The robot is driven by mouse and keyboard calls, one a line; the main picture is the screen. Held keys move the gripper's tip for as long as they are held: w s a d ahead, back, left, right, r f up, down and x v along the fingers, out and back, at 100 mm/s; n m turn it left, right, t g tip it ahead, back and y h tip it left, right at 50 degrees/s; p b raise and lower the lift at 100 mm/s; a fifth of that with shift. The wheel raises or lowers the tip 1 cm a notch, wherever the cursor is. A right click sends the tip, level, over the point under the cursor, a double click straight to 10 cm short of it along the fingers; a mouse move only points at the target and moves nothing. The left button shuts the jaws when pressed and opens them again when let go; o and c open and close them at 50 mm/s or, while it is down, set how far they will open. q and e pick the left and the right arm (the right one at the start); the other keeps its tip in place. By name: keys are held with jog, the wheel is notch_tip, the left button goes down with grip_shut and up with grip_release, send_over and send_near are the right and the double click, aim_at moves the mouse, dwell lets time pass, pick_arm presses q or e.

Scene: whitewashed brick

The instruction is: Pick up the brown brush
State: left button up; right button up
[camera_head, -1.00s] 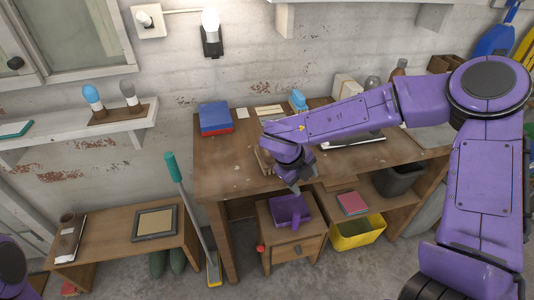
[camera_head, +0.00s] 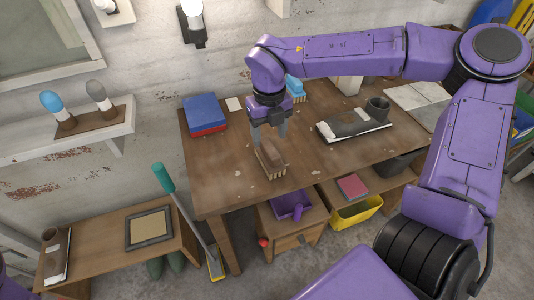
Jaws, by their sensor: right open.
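The brown brush (camera_head: 270,161) lies on the wooden workbench (camera_head: 225,175) near its front edge, its pale bristles showing along the near side. My right gripper (camera_head: 269,138) points down just above and behind the brush. Its two grey fingers are apart with nothing held between them. I cannot tell whether a fingertip touches the brush. My left gripper is out of view; only a bit of purple arm shows at the lower left edge.
A blue brush (camera_head: 296,88) stands behind my right gripper. A blue and red box (camera_head: 205,113) lies to the left. The bench between box and brown brush is clear.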

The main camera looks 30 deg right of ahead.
aim_at(269, 146)
notch_tip(269, 146, down, 6)
jog(key=shift+d+r+p, duration=0.1)
jog(key=shift+r+p, duration=0.15)
jog(key=shift+p, duration=0.45)
jog(key=shift+s+f, duration=0.1)
jog(key=shift+f, duration=0.25)
jog(key=c, duration=0.8)
jog(key=shift+r, duration=0.5)
jog(key=s+a+r+b, duration=0.1)
jog(key=s+r, duration=0.3)
jog(key=s+a+r+b, duration=0.1)
jog(key=s+r, duration=0.3)
jog(key=s, duration=0.1)
jog(key=s+a+r+b, duration=0.1)
jog(key=s+r, duration=0.3)
jog(key=shift+s+a, duration=0.2)
jog(key=shift+s, duration=0.1)
